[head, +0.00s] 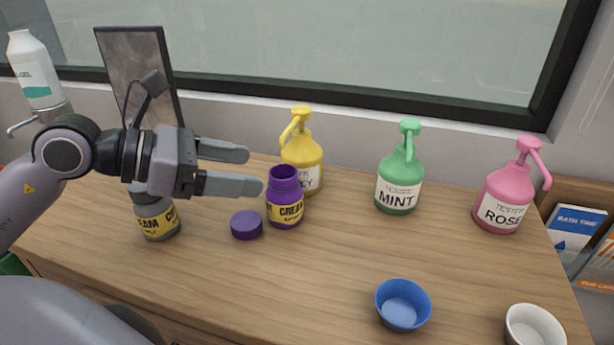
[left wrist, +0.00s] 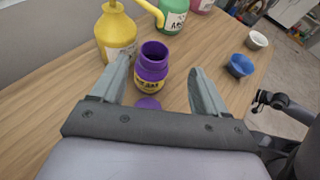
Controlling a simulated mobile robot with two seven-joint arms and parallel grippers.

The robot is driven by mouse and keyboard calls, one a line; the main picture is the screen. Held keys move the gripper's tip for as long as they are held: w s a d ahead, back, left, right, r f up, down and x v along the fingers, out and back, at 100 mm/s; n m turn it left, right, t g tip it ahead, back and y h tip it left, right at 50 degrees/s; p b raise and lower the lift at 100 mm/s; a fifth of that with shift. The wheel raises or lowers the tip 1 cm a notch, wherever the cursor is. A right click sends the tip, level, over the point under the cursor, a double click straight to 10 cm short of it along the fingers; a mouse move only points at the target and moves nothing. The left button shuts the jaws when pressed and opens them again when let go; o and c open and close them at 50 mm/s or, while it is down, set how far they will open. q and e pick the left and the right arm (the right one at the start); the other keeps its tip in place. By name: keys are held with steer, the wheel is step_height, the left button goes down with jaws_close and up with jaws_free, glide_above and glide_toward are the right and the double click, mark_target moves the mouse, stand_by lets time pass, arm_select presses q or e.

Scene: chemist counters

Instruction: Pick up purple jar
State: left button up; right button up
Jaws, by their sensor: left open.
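The purple jar (head: 285,197) stands upright and open on the wooden counter, with a yellow label reading "CREAM". Its purple lid (head: 246,225) lies on the counter to its left. My left gripper (head: 254,170) is open and empty, its fingers pointing right toward the jar's upper part. In the left wrist view the jar (left wrist: 152,67) shows ahead, between the lines of the two spread fingers (left wrist: 160,80). The lid (left wrist: 148,103) shows nearer, between the fingers. My right gripper is not visible in the head view.
A yellow pump bottle (head: 303,165) stands right behind the jar. A grey jar (head: 157,218) stands below my left gripper. Green (head: 399,180) and pink (head: 506,198) pump bottles, a blue bowl (head: 403,305) and a white bowl (head: 533,328) stand to the right. The counter's middle is clear.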

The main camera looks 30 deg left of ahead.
mark_target(295, 174)
arm_select(q)
steer(key=shift+w+d, duration=0.1)
steer(key=shift+w, duration=0.5)
steer(key=shift+w+d+f, duration=0.3)
steer(key=shift+w+d, duration=0.05)
steer(key=shift+d, duration=0.05)
steer(key=shift+p+x, duration=0.3)
steer(key=shift+x, duration=2.35)
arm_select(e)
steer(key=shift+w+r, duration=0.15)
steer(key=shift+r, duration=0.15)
arm_select(q)
steer(key=shift+a+f, duration=0.2)
jaws_close()
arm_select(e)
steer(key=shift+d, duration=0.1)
arm_select(q)
steer(key=shift+w+r+p, duration=0.1)
steer(key=shift+p, duration=0.2)
